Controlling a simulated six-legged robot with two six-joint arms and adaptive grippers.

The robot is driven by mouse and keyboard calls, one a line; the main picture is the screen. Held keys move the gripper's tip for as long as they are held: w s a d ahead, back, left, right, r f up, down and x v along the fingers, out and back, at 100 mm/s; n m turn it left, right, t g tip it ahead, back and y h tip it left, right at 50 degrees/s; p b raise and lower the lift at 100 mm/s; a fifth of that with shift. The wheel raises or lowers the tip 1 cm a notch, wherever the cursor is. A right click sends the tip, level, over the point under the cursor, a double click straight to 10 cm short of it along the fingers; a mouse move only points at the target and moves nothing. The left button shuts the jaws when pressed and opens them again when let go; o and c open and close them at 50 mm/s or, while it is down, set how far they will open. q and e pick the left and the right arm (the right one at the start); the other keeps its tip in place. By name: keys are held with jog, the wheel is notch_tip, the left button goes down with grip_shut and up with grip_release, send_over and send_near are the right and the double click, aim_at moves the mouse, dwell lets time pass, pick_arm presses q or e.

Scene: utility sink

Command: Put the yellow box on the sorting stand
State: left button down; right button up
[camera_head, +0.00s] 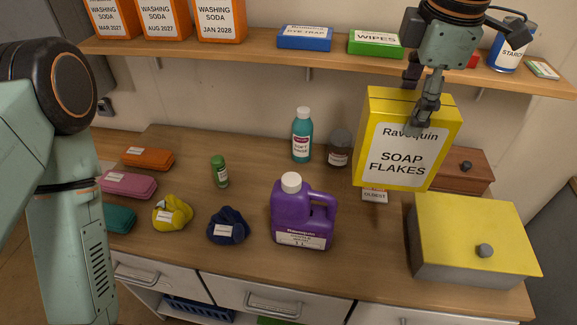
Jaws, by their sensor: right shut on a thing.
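The yellow box (372,120), labelled Soap Flakes, is upright and slightly tilted in the picture, in front of the wall at the upper right. My right gripper (420,104) comes down from above and is shut on its top edge, with one finger over the front face. The box appears held above the counter; its lower edge overlaps a small white label card (375,196). I cannot make out a sorting stand for certain; the area behind the box is hidden. My left arm shows at the left, but its gripper is out of view.
A grey box with a yellow lid (470,235) and a brown wooden box (465,170) stand at the right. A purple jug (303,215), teal bottle (301,135) and dark jar (339,150) stand mid-counter. A shelf (270,55) with boxes runs above.

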jog(key=shift+w, duration=0.2)
jog(key=shift+f+b, duration=0.3)
jog(key=shift+f, duration=0.1)
notch_tip(320, 180, down, 27)
jog(key=b, duration=0.3)
jog(key=shift+s+f, duration=0.1)
jog(key=shift+s, duration=0.05)
jog(key=shift+f, duration=0.1)
jog(key=o, duration=1.9)
jog(key=shift+s, duration=0.1)
jog(key=shift+c, duration=0.2)
